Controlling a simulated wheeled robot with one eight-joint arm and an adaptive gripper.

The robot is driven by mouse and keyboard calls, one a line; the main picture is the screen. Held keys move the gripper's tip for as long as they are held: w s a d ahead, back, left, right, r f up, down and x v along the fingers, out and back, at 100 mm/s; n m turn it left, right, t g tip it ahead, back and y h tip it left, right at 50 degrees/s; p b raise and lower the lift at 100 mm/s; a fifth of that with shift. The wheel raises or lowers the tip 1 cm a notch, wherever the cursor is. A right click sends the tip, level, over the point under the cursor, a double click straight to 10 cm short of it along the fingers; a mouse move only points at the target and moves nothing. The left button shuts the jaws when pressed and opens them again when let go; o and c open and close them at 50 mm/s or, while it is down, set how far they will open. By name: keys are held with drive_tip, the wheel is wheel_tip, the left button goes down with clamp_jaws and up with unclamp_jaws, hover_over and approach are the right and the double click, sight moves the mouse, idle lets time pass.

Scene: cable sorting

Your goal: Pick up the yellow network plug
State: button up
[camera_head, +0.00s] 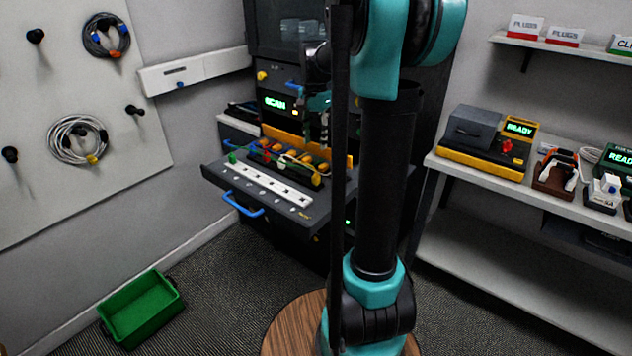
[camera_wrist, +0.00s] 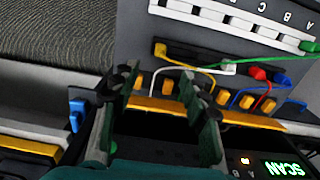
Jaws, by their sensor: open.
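The yellow network plug (camera_wrist: 160,50) sits at the left end of a black holder strip in the wrist view, with a thin yellow cable trailing from it. In the head view it is a small yellow spot (camera_head: 316,180) at the holder's right end. My gripper (camera_wrist: 157,84) is open and empty, its fingers apart. In the wrist view the fingertips lie just below the plug, over the orange-yellow bar, and do not touch the plug. In the head view my gripper (camera_head: 319,101) is partly hidden by my arm, above the drawer-like shelf.
White (camera_wrist: 228,68), red (camera_wrist: 257,73) and blue (camera_wrist: 279,77) plugs share the holder. A green plug (camera_wrist: 309,46) sits at the lettered white port strip (camera_wrist: 225,17). Several orange connectors and loose cables crowd the bar. A green bin (camera_head: 141,308) stands on the floor.

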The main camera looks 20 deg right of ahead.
sight(314, 176)
wheel_tip(314, 176, down, 15)
drive_tip(key=shift+a+f, duration=0.1)
drive_tip(key=shift+a, duration=0.05)
idle(0.4)
clamp_jaws()
idle(0.3)
wheel_tip(314, 176, up, 24)
drive_tip(key=shift+f, duration=0.15)
idle(1.0)
